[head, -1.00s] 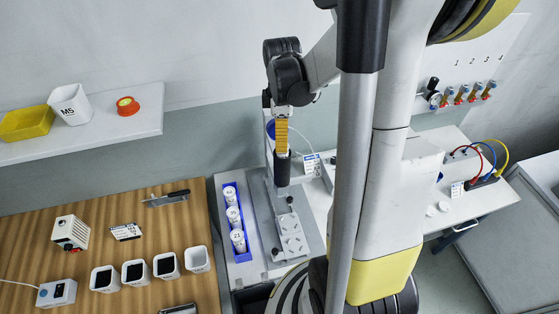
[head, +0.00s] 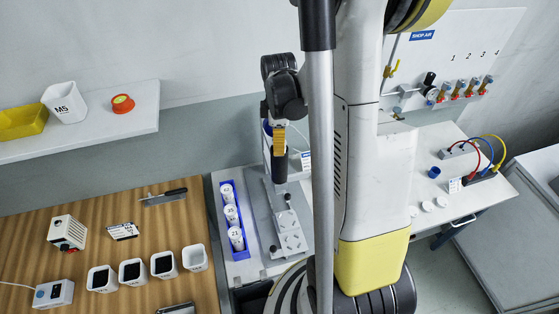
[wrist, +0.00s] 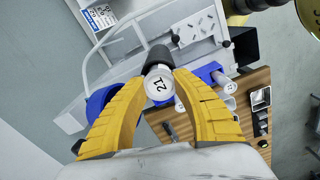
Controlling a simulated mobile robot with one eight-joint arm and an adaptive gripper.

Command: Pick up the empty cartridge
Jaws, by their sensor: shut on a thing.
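My gripper (wrist: 160,98) is shut on a dark cylinder with a white round top marked 21 (wrist: 159,84). In the wrist view the yellow fingers curve in on both sides of that top. In the head view the dark cylinder (head: 280,168) hangs upright below my gripper (head: 279,150), above the grey metal plate. A blue rack (head: 243,255) left of the plate holds three white numbered cartridges (head: 231,213). I cannot tell which cartridge is empty, or whether the held thing is one. The cylinder's lower end is not clear.
The grey plate (head: 271,215) carries a light block with small parts. A wooden table (head: 170,222) at left holds several white cups and small devices. My column and arm hide the middle.

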